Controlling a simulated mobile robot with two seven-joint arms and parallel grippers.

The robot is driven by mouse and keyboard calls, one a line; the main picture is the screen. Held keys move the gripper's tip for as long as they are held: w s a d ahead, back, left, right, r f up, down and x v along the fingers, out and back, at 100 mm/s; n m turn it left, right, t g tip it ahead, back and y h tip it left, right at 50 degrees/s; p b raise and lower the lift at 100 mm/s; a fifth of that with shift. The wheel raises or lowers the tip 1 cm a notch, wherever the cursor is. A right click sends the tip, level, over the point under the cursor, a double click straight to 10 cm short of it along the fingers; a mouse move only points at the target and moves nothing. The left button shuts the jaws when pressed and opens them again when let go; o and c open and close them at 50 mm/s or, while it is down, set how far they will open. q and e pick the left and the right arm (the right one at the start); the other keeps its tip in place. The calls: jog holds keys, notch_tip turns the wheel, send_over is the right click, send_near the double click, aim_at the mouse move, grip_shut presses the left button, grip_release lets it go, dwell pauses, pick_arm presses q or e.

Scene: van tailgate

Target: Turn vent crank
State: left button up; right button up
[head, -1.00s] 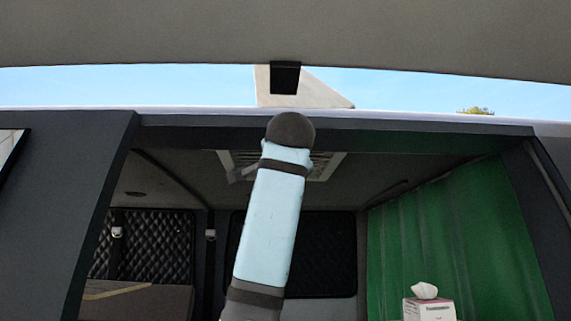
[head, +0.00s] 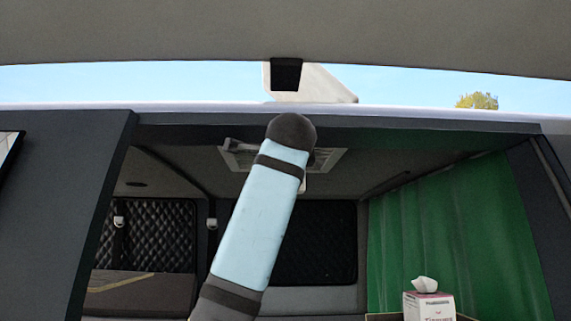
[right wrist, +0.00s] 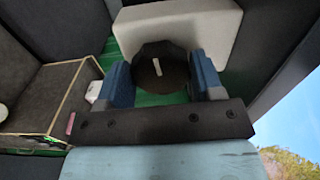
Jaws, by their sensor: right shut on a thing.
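The dark faceted crank knob (right wrist: 172,82), with a pale line mark on its face, shows in the right wrist view. My right gripper (right wrist: 160,70) has its two blue fingers on either side of it and is shut on it. In the head view the pale ceiling vent (head: 327,160) is inside the van's opening, partly hidden by my pale blue arm link. My right gripper and the crank knob are hidden behind that link there. My left gripper is in neither view.
The raised tailgate (head: 420,40) spans the top of the head view. A green curtain (head: 440,230) hangs at right, with a tissue box (head: 429,306) below it. A pale block (right wrist: 185,25) is behind the knob. A pale panel (head: 325,85) shows above the roof edge.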

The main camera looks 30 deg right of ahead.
jog(key=shift+f, duration=0.1)
jog(key=o, duration=0.9)
jog(key=shift+s, duration=0.1)
jog(key=b+v, duration=0.3)
jog(key=v, duration=1)
jog(key=shift+s+a, duration=0.15)
jog(key=shift+s, duration=0.2)
